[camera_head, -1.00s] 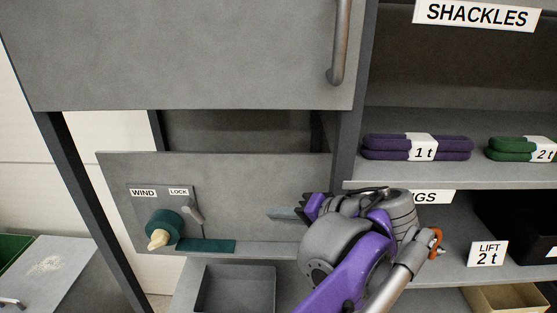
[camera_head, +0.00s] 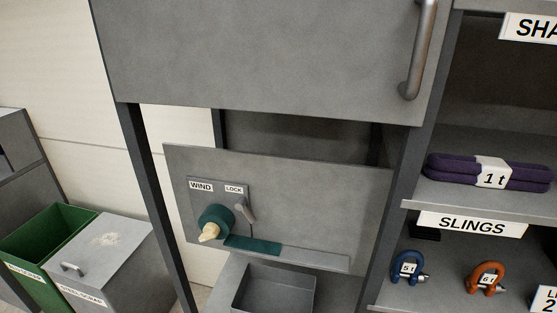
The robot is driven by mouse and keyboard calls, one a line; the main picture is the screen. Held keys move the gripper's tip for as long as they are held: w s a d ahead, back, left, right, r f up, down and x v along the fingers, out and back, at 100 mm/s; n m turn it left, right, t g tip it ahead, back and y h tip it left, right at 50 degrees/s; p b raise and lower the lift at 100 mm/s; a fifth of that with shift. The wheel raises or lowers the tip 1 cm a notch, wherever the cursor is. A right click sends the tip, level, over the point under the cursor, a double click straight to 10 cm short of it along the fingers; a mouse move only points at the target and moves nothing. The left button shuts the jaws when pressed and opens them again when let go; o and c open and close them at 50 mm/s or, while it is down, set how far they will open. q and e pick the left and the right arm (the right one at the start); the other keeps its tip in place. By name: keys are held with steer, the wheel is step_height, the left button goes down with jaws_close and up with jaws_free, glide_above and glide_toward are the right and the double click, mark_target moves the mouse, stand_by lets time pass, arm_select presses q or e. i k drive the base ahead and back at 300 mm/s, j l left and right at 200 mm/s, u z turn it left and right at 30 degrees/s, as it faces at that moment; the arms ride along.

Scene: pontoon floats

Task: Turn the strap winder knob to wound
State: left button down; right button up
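The strap winder knob (camera_head: 209,232) is a pale, cream-coloured grip at the front of a round teal reel (camera_head: 217,219) on a grey panel (camera_head: 290,200). A WIND label (camera_head: 201,186) sits above it. A small grey lock lever (camera_head: 246,210) stands beside it, tilted, under a LOCK label (camera_head: 234,188). A teal strap (camera_head: 252,245) runs from the reel to the right along the panel's lower ledge. Neither gripper shows in the head view.
A grey open tray (camera_head: 274,288) stands below the panel. A cabinet door with a vertical handle (camera_head: 419,50) is above. Shelves at right hold purple slings (camera_head: 450,171), a blue shackle (camera_head: 405,267) and an orange shackle (camera_head: 487,278). Green (camera_head: 40,240) and grey bins (camera_head: 105,260) stand at left.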

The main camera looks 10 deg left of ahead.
mark_target(211, 231)
steer(key=l+u, duration=0.15)
steer(key=u, duration=0.85)
steer(key=k+j, duration=0.05)
